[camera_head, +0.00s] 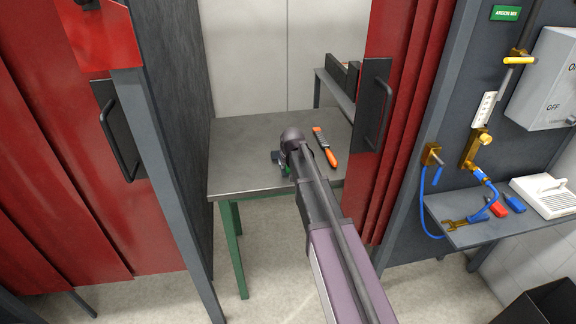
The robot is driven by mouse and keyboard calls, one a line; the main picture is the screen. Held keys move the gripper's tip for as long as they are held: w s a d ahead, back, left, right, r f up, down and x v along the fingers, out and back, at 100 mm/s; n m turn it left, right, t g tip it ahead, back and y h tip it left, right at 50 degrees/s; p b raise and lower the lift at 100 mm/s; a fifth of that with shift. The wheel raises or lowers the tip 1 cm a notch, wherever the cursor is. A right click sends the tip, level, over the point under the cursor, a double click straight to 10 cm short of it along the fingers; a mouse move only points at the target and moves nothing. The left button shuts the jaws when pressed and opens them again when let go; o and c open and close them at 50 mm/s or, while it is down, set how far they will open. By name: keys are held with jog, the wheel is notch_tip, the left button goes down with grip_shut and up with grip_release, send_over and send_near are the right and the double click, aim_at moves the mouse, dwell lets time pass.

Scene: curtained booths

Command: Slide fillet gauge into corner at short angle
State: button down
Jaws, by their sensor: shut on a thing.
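My arm reaches through the gap between the red curtains to the grey metal table (245,180) in the booth. My gripper (279,158) is low over the table, mostly hidden behind my dark rounded wrist. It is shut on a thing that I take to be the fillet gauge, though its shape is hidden. A small green patch shows just below the wrist; I cannot tell what it belongs to. The corner joint is not clearly visible, and I cannot tell whether the gauge touches it.
An orange-handled tool (330,157) lies on the table just right of my wrist. Red curtains (393,120) and handled dark panels (118,130) flank the opening. A shelf (336,92) stands behind. At right, a side shelf (480,231) holds blue hoses and tools. The table's left front is clear.

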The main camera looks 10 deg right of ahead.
jog(key=shift+c, duration=2.3)
grip_release()
